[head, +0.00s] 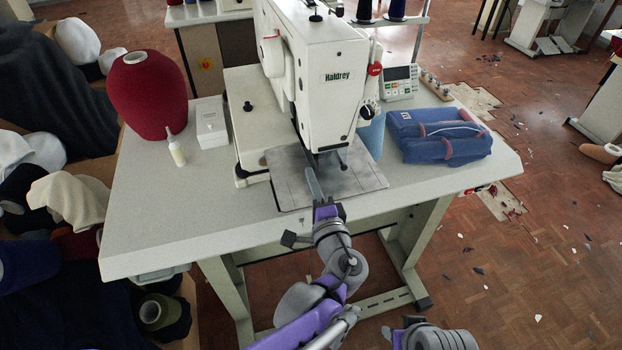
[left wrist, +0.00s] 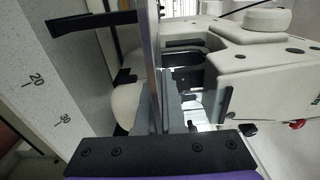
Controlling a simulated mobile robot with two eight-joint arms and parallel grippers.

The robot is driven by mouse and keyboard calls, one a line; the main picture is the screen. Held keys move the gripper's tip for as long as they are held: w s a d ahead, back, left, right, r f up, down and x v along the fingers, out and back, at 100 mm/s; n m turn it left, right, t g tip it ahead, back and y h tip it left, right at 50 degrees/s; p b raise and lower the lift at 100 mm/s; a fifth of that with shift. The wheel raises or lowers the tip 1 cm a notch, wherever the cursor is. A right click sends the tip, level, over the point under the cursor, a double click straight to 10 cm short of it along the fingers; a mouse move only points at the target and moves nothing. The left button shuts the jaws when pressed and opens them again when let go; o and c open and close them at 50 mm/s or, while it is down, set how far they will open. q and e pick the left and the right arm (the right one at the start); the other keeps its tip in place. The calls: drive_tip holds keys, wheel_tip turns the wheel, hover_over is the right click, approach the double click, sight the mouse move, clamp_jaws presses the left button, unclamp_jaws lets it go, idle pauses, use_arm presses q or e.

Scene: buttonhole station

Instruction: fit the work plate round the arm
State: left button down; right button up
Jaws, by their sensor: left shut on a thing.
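The work plate (head: 357,180) is a flat, thin grey sheet under the head of the white sewing machine (head: 325,60), near the table's front edge. My left gripper (head: 325,207) is at the plate's front edge and is shut on it. In the left wrist view the plate (left wrist: 154,65) shows nearly edge-on as a thin strip. A narrow grey-blue piece (head: 313,184) shows at the plate's middle, just ahead of the gripper. The machine's lower arm is mostly hidden by the plate and head, so I cannot tell how the plate sits round it. Part of my right wrist shows at the bottom; its fingers are unclear.
The table (head: 165,220) holds a red yarn cone (head: 148,95), a small bottle (head: 176,150) and a white box (head: 211,122) on the left. Folded blue cloth (head: 440,137) and a control box (head: 400,82) are on the right. The table's front left is clear.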

use_arm(q)
drive_tip(key=shift+s+d+f, duration=0.1)
drive_tip(key=shift+s+f, duration=0.25)
drive_tip(key=shift+f, duration=0.25)
drive_tip(key=c, duration=1)
unclamp_jaws()
drive_tip(key=shift+o, duration=0.2)
drive_tip(key=shift+s+d, duration=0.1)
drive_tip(key=shift+s, duration=0.05)
drive_tip(key=p+v, duration=0.1)
drive_tip(key=v, duration=0.9)
drive_tip(key=shift+r, duration=0.5)
